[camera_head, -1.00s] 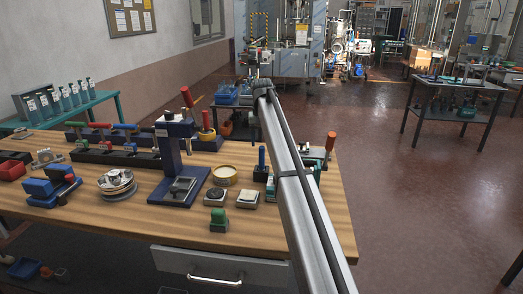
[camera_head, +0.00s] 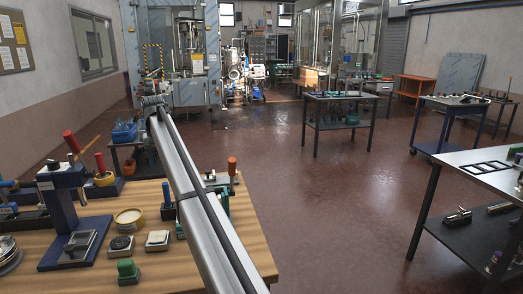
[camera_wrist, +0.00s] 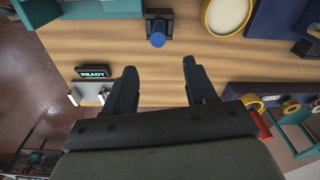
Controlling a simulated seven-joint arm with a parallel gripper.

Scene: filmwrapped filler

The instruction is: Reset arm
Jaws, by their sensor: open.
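My gripper (camera_wrist: 158,85) is open in the wrist view, with two dark fingers apart and nothing between them. Below the fingers is the wooden workbench (camera_wrist: 140,55). In the head view my arm reaches over the right part of the workbench (camera_head: 165,270); the gripper itself is not visible there. A blue-topped tool in a dark holder (camera_wrist: 157,32) stands beyond the fingertips in the wrist view. A small black sign reading READY (camera_wrist: 93,72) is left of the fingers.
A blue press stand (camera_head: 65,205), a round yellow tin (camera_head: 129,217) and a green-handled stamp (camera_head: 127,270) stand on the bench. A red-handled tool (camera_head: 232,168) is near its right edge. Open floor (camera_head: 330,210) lies to the right, with a dark side table (camera_head: 338,105) beyond.

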